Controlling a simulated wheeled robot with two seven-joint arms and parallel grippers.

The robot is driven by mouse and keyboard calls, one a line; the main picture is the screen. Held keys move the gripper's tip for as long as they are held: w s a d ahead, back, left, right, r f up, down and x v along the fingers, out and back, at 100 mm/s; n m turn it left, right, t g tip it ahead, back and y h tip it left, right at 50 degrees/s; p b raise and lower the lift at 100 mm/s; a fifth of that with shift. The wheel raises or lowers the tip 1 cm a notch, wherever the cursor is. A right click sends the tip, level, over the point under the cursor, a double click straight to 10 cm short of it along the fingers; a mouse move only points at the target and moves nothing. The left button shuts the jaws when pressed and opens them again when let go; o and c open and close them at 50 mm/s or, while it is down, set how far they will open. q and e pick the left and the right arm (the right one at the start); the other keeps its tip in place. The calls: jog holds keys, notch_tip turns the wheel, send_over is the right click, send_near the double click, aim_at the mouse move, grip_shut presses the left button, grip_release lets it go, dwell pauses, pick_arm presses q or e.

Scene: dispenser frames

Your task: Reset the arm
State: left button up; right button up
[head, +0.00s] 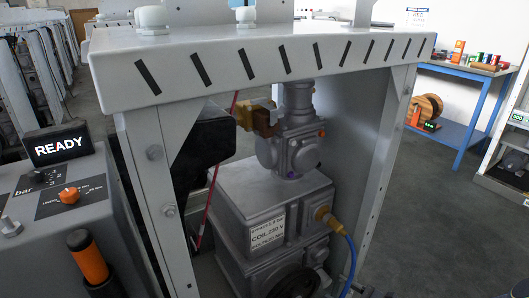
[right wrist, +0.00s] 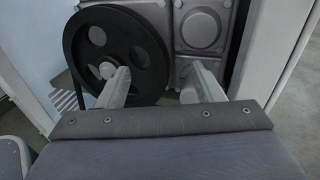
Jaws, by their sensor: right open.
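My right gripper (right wrist: 160,72) is open, and its two pale fingers are spread apart with nothing seen between them. In the right wrist view it is in front of a black spoked wheel (right wrist: 85,45) and a grey housing (right wrist: 203,28). The left finger overlaps the wheel near its hub; I cannot tell whether it touches. In the head view only a small dark part at the bottom edge may belong to this gripper. The wheel's dark rim (head: 298,284) shows low in the machine there. My left gripper is not in view.
A grey metal frame (head: 270,58) with a striped top encloses a grey valve unit (head: 262,205) with a blue cable (head: 350,262). A blue table (head: 462,72) is back right; floor between is clear.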

jog(key=s+a+r+n+g+h, duration=0.1)
jog(key=s+a+r+n+g, duration=0.2)
jog(key=s+r+n+g, duration=0.4)
jog(key=s+a+r+n+g, duration=0.2)
jog(key=s+a+r+n, duration=0.15)
jog(key=r+n, duration=0.55)
jog(key=s+d+r+n+t+h, duration=0.1)
jog(key=s+d+r+n+h, duration=0.2)
jog(key=s, duration=0.4)
jog(key=s+d+r+n+t+h, duration=0.1)
jog(key=s+r+n+t+h, duration=0.15)
jog(key=s+n+h, duration=0.35)
notch_tip(320, 180, up, 28)
jog(key=y+p, duration=0.1)
jog(key=p, duration=2.6)
jog(key=shift+s+d+f+g, duration=0.25)
jog(key=shift+s+g, duration=0.1)
jog(key=shift+g, duration=0.1)
